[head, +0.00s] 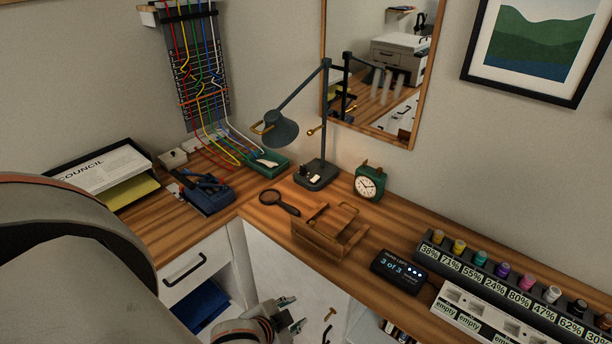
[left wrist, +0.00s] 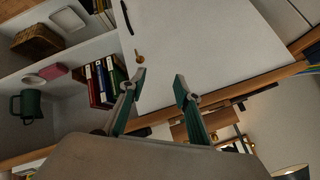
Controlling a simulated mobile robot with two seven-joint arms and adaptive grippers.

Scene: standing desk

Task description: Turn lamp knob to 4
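The dark lamp (head: 316,176) stands on the desk against the wall, its shade (head: 281,131) tilted down to the left. Its base carries a small black knob-like part (head: 305,170) and a pale piece; any numbers there are too small to read. My left gripper (head: 297,313) is low in the head view, in front of the desk edge and well below the lamp. In the left wrist view my left gripper (left wrist: 160,82) has its fingers apart with nothing between them. My right gripper is not in view.
A wooden caddy (head: 330,239), magnifying glass (head: 280,203), green clock (head: 369,184) and dark display box (head: 401,271) stand around the lamp. A rack of coloured bottles (head: 500,280) is at right. A white panel with a brown knob (left wrist: 140,56) lies beyond my left fingers.

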